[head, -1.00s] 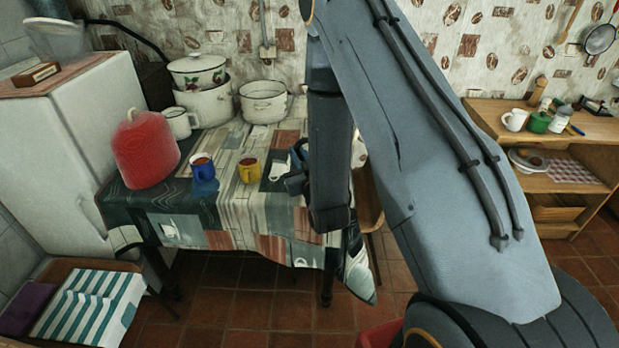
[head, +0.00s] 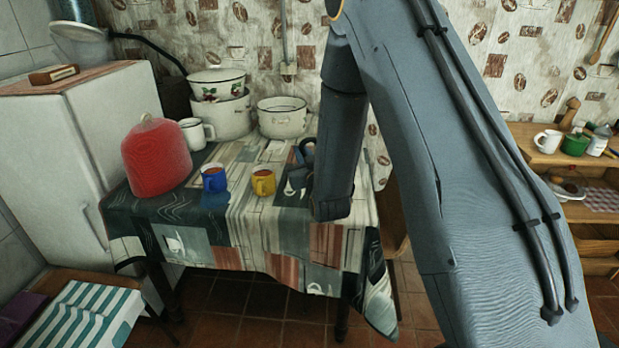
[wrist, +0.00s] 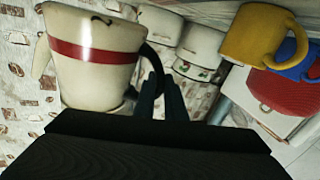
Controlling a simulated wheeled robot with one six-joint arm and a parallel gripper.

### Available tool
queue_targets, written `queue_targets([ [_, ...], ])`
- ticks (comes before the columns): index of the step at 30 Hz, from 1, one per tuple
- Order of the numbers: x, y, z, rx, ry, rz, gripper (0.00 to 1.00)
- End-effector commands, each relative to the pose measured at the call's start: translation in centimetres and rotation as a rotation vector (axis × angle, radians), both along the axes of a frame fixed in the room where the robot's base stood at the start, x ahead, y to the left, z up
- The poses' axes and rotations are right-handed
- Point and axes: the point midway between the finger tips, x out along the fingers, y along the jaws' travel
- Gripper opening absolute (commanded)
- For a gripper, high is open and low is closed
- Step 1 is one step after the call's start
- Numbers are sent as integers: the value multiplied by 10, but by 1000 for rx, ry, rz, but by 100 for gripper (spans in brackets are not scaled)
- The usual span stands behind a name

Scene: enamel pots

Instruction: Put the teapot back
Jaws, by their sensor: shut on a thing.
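The teapot (wrist: 100,78) is cream enamel with a red band and a dark handle. In the wrist view it fills the left side, close to the camera. My gripper (wrist: 162,88) is shut on its dark handle, and the teapot hangs beside the fingers. In the head view my gripper (head: 303,168) is over the right part of the table, partly behind my arm. My arm hides most or all of the teapot there. I cannot tell the gap between teapot and table.
A red knitted cover (head: 156,160), a blue mug (head: 215,180) and a yellow mug (head: 263,183) stand on the clothed table (head: 235,235). White enamel pots (head: 222,115) and a white mug (head: 192,134) stand behind. A wooden shelf unit (head: 550,150) is at right.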

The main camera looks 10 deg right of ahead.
Motion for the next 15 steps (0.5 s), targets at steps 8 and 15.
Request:
queue_targets([
  [8,1,0,-25,-1,-5,0,0],
  [15,0,0,-51,-1,-3,0,0],
])
